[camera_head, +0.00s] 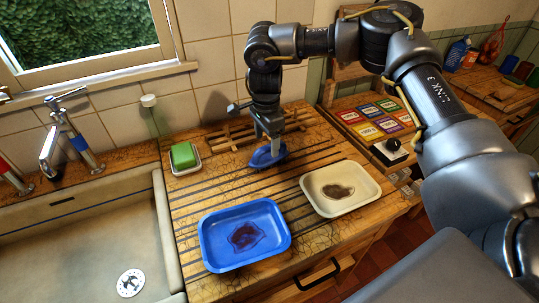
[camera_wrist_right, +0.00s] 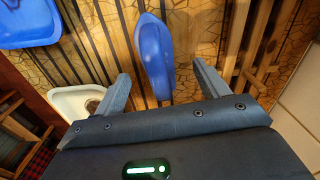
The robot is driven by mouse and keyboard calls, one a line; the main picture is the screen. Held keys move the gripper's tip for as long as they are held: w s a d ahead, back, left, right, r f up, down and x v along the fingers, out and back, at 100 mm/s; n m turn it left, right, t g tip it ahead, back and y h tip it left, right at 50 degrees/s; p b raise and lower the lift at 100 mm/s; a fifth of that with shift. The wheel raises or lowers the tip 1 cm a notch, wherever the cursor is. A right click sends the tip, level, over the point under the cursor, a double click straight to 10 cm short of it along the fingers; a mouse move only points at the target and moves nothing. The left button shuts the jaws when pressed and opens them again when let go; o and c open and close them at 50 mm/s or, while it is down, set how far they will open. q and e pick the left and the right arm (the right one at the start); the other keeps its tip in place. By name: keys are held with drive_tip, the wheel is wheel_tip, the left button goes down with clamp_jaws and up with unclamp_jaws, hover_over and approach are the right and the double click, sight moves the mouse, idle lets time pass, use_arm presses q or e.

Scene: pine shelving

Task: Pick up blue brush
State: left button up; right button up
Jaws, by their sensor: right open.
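The blue brush (camera_head: 268,156) lies on the slatted wooden counter, in front of a small wooden rack. My right gripper (camera_head: 272,138) comes down over it from above and partly hides it in the head view. In the right wrist view the blue brush (camera_wrist_right: 154,55) lies beyond and between the two spread fingers of my right gripper (camera_wrist_right: 164,88). The fingers are open, with a gap on each side of the brush. The brush's underside is hidden. My left gripper is not in view.
A blue tray (camera_head: 212,264) and a white tray (camera_head: 309,200), both stained inside, stand in front. A green sponge (camera_head: 183,155) in a dish is left of the brush. The wooden rack (camera_head: 232,135) is close behind. A sink (camera_head: 80,240) is at left.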

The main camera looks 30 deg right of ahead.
sight(268, 146)
drive_tip(key=shift+s+f, duration=0.15)
drive_tip(key=shift+f, duration=0.05)
drive_tip(key=f+p, duration=0.1)
drive_tip(key=f, duration=0.1)
drive_tip(key=f+p, duration=0.1)
drive_tip(key=shift+s+d+f, duration=0.1)
drive_tip(key=shift+d+f, duration=0.1)
drive_tip(key=shift+f, duration=0.7)
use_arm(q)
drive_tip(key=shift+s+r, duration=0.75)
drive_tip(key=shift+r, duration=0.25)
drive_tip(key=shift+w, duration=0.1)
use_arm(e)
drive_tip(key=c, duration=1.1)
